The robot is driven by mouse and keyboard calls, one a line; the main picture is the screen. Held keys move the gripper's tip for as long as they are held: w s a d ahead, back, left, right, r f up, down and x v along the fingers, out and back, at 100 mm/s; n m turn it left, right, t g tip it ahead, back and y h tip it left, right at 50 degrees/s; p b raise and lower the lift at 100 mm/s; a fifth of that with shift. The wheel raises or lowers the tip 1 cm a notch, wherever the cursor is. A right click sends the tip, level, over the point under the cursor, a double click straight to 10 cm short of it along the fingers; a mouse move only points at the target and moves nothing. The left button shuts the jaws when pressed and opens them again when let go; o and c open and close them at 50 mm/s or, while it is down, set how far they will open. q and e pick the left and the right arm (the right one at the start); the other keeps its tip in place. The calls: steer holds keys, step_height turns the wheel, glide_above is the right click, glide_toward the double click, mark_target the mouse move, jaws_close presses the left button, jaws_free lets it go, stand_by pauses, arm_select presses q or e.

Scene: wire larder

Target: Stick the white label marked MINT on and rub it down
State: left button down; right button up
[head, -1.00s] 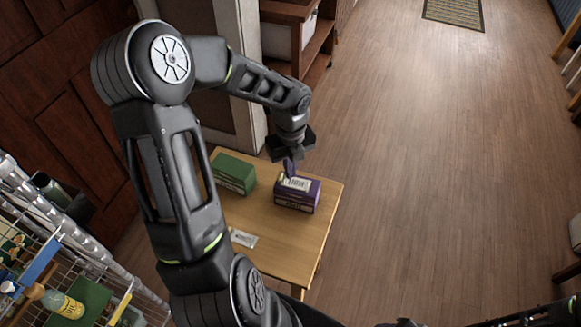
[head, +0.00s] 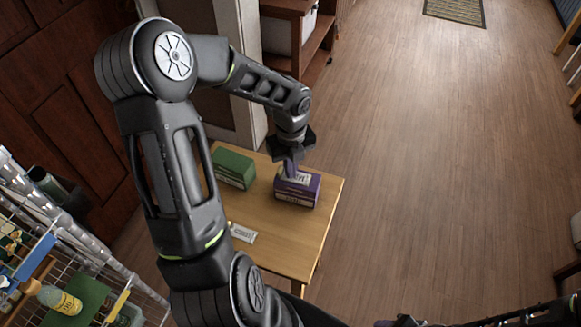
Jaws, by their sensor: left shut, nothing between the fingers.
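A purple box (head: 311,190) stands on the small wooden table. A white label (head: 302,180) lies on its top face; its print is too small to read. My left gripper (head: 291,171) is shut, pointing down with its fingertips over the label's left part and hiding some of it. The tips look to be at or just above the label; I cannot tell whether they touch. My right arm shows along the bottom right edge, with its gripper (head: 396,322) cut off by the frame.
A green box (head: 233,168) stands left of the purple one. A white printed strip (head: 243,233) lies on the wooden table (head: 285,245) nearer me. A wire rack (head: 35,245) with a yellow bottle (head: 60,301) is at lower left. The floor to the right is open.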

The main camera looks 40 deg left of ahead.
mark_target(305, 179)
arm_select(q)
steer(key=shift+w+d+b, duration=0.1)
steer(key=shift+w+d, duration=0.15)
steer(key=shift+d, duration=0.35)
steer(key=shift+w+d+b, duration=0.15)
steer(key=shift+w+d, duration=0.05)
steer(key=shift+d, duration=0.45)
steer(key=shift+w+d+b, duration=0.1)
steer(key=shift+w+d, duration=0.15)
steer(key=shift+d, duration=0.35)
step_height(305, 179, up, 7)
steer(key=p, duration=0.6)
steer(key=shift+p, duration=0.35)
